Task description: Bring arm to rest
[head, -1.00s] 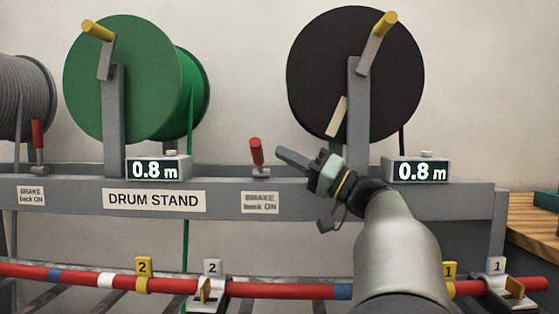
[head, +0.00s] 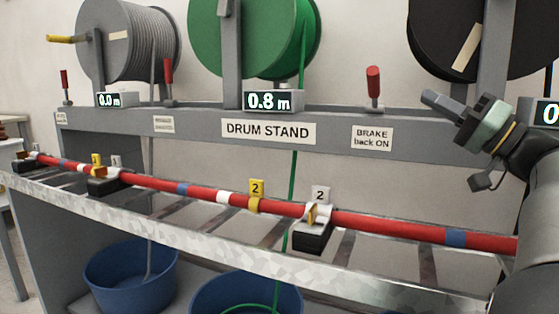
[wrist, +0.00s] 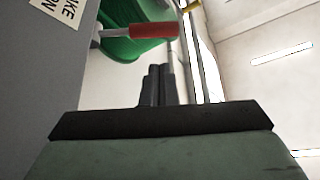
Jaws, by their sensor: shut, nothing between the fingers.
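My gripper (head: 441,104) is at the right of the head view, in front of the drum stand beam, with its fingers pointing up and left. Its fingers are together and empty. In the wrist view the closed fingers (wrist: 157,86) stand upright at the middle, apart from a red brake handle (wrist: 153,30). In the head view the red brake handle (head: 373,88) stands upright just left of the gripper. My arm runs down to the lower right corner and hides part of the red rod and the stand there.
The drum stand (head: 200,125) carries a grey drum (head: 135,45), a green drum (head: 250,35) and a black drum (head: 435,35). A red rod (head: 380,223) with numbered markers crosses in front. Blue tubs (head: 120,275) sit below. Space left of the gripper before the beam is clear.

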